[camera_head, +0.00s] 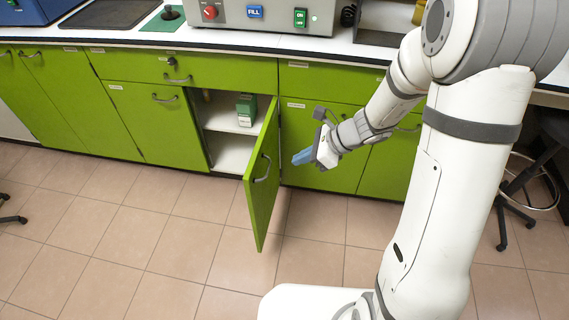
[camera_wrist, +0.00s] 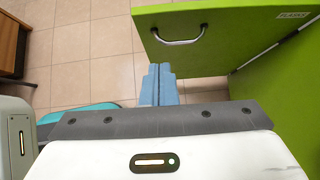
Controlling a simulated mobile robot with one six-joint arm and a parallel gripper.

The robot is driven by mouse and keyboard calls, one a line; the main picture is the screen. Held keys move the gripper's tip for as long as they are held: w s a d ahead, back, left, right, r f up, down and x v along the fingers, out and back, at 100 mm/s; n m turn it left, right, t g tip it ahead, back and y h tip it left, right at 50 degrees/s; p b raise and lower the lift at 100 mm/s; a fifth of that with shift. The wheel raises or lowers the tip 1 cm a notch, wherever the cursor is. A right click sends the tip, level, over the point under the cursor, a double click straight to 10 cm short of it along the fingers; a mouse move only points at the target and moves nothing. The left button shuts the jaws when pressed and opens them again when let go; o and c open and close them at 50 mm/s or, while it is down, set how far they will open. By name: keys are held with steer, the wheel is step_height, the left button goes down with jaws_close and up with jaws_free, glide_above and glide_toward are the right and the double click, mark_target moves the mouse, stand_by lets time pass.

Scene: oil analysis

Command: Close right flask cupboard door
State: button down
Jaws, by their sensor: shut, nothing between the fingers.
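The green cupboard door (camera_head: 262,172) stands wide open in the head view, swung out from the cabinet on its right-side hinge. Its silver handle (camera_head: 262,168) is on the face turned toward my arm. My gripper (camera_head: 298,158) has blue fingers, shut and empty, just right of the door and in front of the neighbouring closed door. In the wrist view the fingers (camera_wrist: 159,84) point toward the open door (camera_wrist: 215,60), below its handle (camera_wrist: 179,37). No clear contact shows. The "flasks" label (camera_wrist: 292,15) is at the top right there.
The open cupboard shelf (camera_head: 228,119) holds a small green-and-white box (camera_head: 246,110). Closed green doors and drawers flank it. The worktop (camera_head: 270,42) carries a grey device (camera_head: 262,14). A stool (camera_head: 525,185) stands at right. The tiled floor in front is clear.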

mark_target(253, 171)
steer(key=shift+w+a+r+b+x, duration=0.1)
steer(key=shift+a+r+b+x, duration=0.3)
steer(key=shift+x, duration=1.65)
steer(key=shift+w+a+r+b+x, duration=0.1)
steer(key=shift+a+r+b+x, duration=0.3)
steer(key=shift+x, duration=1.65)
steer(key=shift+a+r+b+x, duration=0.25)
steer(key=shift+b+x, duration=0.25)
steer(key=shift+x, duration=1.55)
steer(key=shift+w, duration=0.1)
